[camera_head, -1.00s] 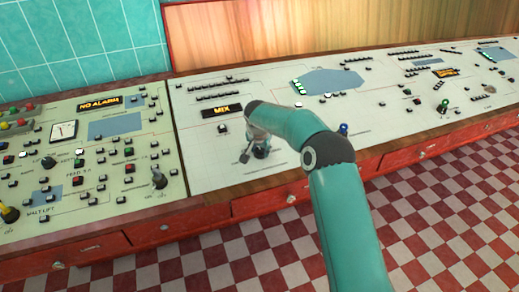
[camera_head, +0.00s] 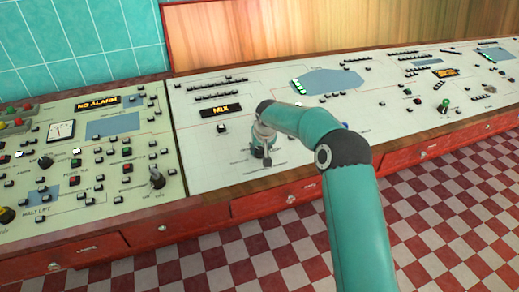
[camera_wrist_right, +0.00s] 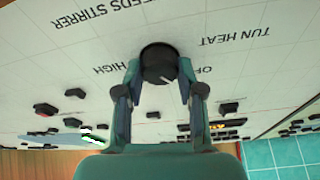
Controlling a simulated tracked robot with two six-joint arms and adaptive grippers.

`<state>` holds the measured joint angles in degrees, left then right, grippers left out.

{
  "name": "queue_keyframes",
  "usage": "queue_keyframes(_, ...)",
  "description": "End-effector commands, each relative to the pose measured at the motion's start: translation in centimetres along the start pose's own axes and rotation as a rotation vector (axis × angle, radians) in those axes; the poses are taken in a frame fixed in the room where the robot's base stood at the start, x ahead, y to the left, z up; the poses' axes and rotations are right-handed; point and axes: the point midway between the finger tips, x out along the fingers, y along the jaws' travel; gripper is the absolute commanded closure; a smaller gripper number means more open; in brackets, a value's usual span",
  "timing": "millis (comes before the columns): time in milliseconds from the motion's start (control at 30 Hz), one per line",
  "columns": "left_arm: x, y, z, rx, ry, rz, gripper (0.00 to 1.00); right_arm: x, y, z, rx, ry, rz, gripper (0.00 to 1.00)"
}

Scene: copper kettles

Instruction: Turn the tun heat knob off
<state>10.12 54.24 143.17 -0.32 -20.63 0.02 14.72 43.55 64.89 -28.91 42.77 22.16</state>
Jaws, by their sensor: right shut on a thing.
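The tun heat knob (camera_wrist_right: 158,63) is a round dark knob with a white pointer line, on the white panel below the upside-down TUN HEAT lettering in the right wrist view. My right gripper (camera_wrist_right: 155,75) is shut on it, one finger on each side. The pointer slants down and slightly right in that view. HIGH is printed left of the knob and the OFF label, partly hidden, is to its right. In the head view my right gripper (camera_head: 262,157) points down at the panel and mostly hides the knob. My left gripper is not in view.
Red drawers (camera_head: 270,203) run below the panel's wooden front edge.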

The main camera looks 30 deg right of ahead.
Motion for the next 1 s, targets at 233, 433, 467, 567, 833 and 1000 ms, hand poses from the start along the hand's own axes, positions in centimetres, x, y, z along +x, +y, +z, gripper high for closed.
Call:
queue_keyframes(233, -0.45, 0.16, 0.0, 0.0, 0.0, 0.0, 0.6, -0.14, -0.03, -0.12, -0.135, 0.002, -0.036, 0.97)
queue_keyframes(433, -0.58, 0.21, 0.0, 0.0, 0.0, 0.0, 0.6, -0.11, -0.04, -0.13, -0.189, 0.003, -0.049, 0.97)
queue_keyframes(467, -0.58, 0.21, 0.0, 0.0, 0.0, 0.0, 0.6, -0.1, -0.04, -0.13, -0.193, 0.003, -0.05, 0.97)
queue_keyframes(567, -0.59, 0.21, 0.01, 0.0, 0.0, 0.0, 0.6, -0.09, -0.05, -0.12, -0.202, 0.003, -0.052, 0.97)
queue_keyframes(833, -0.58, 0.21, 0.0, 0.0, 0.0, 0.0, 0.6, -0.07, -0.07, -0.12, -0.204, 0.003, -0.052, 0.97)
queue_keyframes(1000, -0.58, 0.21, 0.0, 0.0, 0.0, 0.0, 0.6, -0.07, -0.07, -0.11, -0.204, 0.003, -0.052, 0.44)
